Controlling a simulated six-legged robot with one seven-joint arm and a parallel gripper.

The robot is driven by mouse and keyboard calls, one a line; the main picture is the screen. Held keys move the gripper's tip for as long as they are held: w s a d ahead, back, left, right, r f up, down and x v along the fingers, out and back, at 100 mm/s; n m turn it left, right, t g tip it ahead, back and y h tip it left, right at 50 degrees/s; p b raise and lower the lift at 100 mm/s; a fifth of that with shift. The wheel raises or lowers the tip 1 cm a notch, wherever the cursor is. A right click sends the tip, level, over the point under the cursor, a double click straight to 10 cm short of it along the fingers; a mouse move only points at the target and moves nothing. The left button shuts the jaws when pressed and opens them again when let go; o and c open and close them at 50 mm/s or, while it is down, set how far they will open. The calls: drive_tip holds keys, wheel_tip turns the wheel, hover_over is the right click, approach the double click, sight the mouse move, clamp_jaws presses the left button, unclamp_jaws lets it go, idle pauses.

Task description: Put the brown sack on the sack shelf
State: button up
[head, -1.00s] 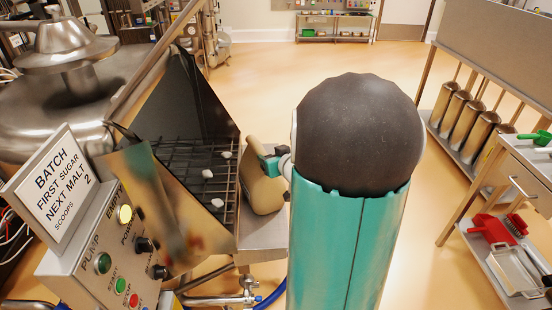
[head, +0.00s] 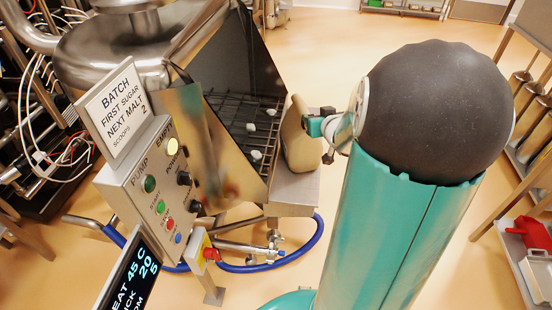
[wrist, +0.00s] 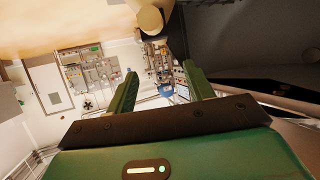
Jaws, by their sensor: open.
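A tan, rounded sack-like shape (head: 300,138), the likely brown sack, stands upright on a small steel shelf (head: 295,192) at the right side of the hopper. Whether that is the sack shelf, I cannot tell. My teal wrist end is right beside the sack's upper right side in the head view; its fingers are not clear there, and I cannot tell whether it touches the sack. In the wrist view my gripper (wrist: 160,70) has its two green fingers apart, with nothing between them. A tan rounded thing (wrist: 150,19) shows beyond them at the top, too unclear to name.
The open hopper (head: 245,100) has a grid with several white lumps. A control panel (head: 160,190) with a batch sign (head: 115,103) stands in front. A blue hose (head: 275,266) loops below the shelf. Open floor lies behind; a rack with a red scoop (head: 533,233) is at right.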

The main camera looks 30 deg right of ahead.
drive_tip(key=a+r+g, duration=0.2)
drive_tip(key=a+r, duration=0.3)
drive_tip(key=a, duration=0.3)
drive_tip(key=s+a+r+n+g+y, duration=0.1)
drive_tip(key=s+a+g+y, duration=0.1)
drive_tip(key=s+a, duration=0.7)
drive_tip(key=s+a+r+n+g+y, duration=0.2)
drive_tip(key=s+a, duration=0.7)
drive_tip(key=a, duration=0.5)
drive_tip(key=shift+s+a+n+g, duration=0.15)
drive_tip(key=shift+s+n+g, duration=0.15)
drive_tip(key=shift+g, duration=0.2)
